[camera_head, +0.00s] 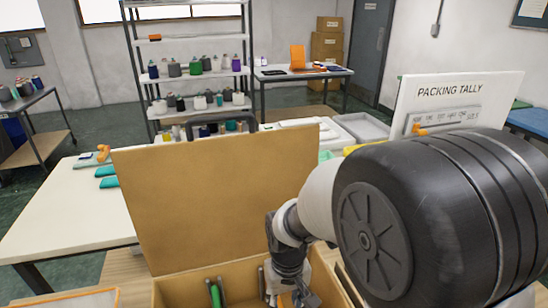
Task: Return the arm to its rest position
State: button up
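My arm comes in from the right, its large black joint filling the lower right of the head view. My gripper (292,296) points down at the bottom edge of the view, over or inside an open box (182,290). Its fingertips are partly cut off by the frame, so I cannot tell whether it is open or shut, or whether it holds anything. The tan lid (215,195) of the box stands upright just behind the gripper. A green rod-like item (215,294) lies in the box to the left of the gripper.
A white table (65,225) with teal items (106,171) lies to the left. A "PACKING TALLY" board (452,100) stands behind my arm at the right. Grey trays (362,127) sit behind the lid. A shelf rack (190,78) holds several yarn cones farther back.

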jog(key=s+d+r+m+t, duration=0.1)
jog(key=s+d+r+t, duration=0.1)
jog(key=s+d+r, duration=0.3)
jog(key=s+d+r+m+t, duration=0.2)
jog(key=s+d+r, duration=0.3)
jog(key=s+r, duration=0.6)
jog(key=shift+d+r+t, duration=0.3)
jog(key=shift+r, duration=0.6)
